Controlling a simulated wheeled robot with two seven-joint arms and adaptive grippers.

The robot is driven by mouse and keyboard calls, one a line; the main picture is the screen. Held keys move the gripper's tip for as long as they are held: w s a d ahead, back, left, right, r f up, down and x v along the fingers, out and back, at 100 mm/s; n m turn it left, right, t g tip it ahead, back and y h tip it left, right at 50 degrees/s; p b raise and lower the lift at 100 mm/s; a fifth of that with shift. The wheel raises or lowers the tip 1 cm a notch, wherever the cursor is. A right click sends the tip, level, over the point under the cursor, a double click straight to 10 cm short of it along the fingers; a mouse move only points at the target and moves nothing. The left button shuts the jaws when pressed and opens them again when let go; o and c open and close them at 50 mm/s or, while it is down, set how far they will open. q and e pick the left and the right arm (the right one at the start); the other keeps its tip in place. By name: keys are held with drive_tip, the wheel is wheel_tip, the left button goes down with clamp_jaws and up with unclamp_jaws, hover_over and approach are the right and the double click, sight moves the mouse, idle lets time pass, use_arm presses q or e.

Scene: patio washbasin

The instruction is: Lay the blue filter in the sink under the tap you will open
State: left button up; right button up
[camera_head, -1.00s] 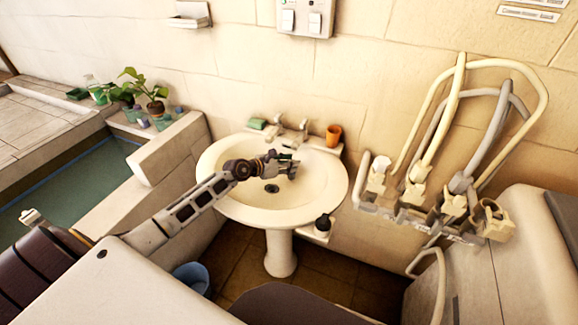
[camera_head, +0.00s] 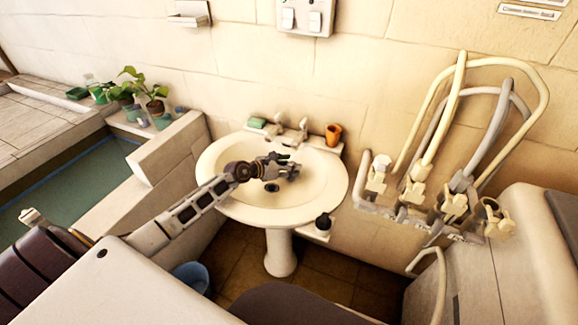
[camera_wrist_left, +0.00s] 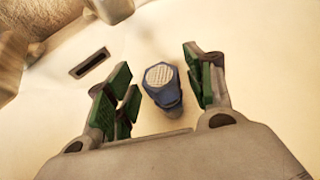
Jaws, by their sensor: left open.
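The blue filter (camera_wrist_left: 164,92) has a pale mesh end facing the left wrist camera. It is between the spread fingers of my left gripper (camera_wrist_left: 160,95), with gaps on both sides, against the pale basin surface. The left gripper (camera_head: 290,168) is open over the white sink (camera_head: 225,190), in front of the taps. The filter cannot be made out in the head view. Two taps, a left tap (camera_head: 279,119) and a right tap (camera_head: 302,125), stand at the sink's back edge. My right gripper is not in view.
A green sponge (camera_head: 257,122) and an orange cup (camera_head: 333,135) flank the taps. A dark round item (camera_head: 323,222) sits by the sink's front right. Pale pipes (camera_head: 455,120) stand right.

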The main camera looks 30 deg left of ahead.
use_arm(q)
drive_tip(key=shift+r, duration=0.2)
drive_tip(key=shift+v, duration=0.75)
drive_tip(key=v, duration=1)
drive_tip(key=shift+s, duration=0.2)
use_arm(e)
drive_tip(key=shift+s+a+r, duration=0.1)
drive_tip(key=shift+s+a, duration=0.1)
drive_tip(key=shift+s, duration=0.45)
use_arm(q)
drive_tip(key=shift+a, duration=0.15)
